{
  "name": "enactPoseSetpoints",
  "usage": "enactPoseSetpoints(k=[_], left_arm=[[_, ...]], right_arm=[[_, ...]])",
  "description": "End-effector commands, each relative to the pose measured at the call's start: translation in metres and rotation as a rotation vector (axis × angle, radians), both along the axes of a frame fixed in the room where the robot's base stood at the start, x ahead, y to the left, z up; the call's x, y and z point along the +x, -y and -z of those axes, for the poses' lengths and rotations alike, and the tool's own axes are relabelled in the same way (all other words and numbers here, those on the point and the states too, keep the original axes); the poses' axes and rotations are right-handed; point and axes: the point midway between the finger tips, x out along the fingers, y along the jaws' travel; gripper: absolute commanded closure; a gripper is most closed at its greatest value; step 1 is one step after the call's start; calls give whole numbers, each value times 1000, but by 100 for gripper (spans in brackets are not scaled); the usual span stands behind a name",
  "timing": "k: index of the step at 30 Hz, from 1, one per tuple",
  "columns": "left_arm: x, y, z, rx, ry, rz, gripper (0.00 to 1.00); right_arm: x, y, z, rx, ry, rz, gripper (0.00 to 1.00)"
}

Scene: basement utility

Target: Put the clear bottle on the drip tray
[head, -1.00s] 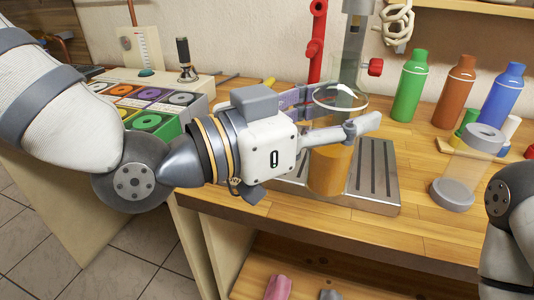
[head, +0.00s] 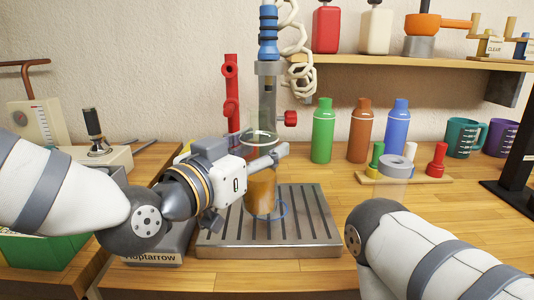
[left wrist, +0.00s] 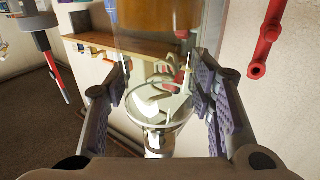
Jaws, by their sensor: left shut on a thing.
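The clear bottle (head: 261,187), with amber liquid in its lower part, stands upright over the middle of the metal drip tray (head: 316,218). I cannot tell whether its base touches the tray. My left gripper (head: 262,158) comes in from the left and is shut around the bottle's upper part. In the left wrist view, the bottle's clear wall and round rim (left wrist: 152,108) are between the two padded fingers, and the amber liquid is at the top of the picture. My right arm shows at the lower right, but its gripper is out of view.
A post with a blue-collared head (head: 268,48) and a red fitting (head: 231,95) rise behind the tray. Green (head: 322,135), brown (head: 361,135) and blue (head: 396,128) bottles stand to the right. A black joystick (head: 94,128) is at left. The wooden bench right of the tray is partly clear.

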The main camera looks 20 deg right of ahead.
Motion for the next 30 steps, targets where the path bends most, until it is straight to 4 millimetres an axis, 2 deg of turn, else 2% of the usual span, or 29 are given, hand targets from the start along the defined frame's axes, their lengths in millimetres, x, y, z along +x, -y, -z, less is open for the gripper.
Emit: enactPoseSetpoints(k=[4,7,18,19,21,30], left_arm=[[21,24,1,-3,1,0,94],[20,23,12,-1,0,0,94],[19,23,16,-2,4,-1,94],[19,23,18,1,2,0,49],[19,22,17,1,2,0,33],[19,22,17,1,2,0,31]], right_arm=[[-4,0,4,0,-16,0,60],[-4,0,4,0,-15,0,60],[-4,0,4,0,-15,0,60],[-4,0,4,0,-15,0,60],[-4,0,4,0,-15,0,60],[-4,0,4,0,-15,0,60]])
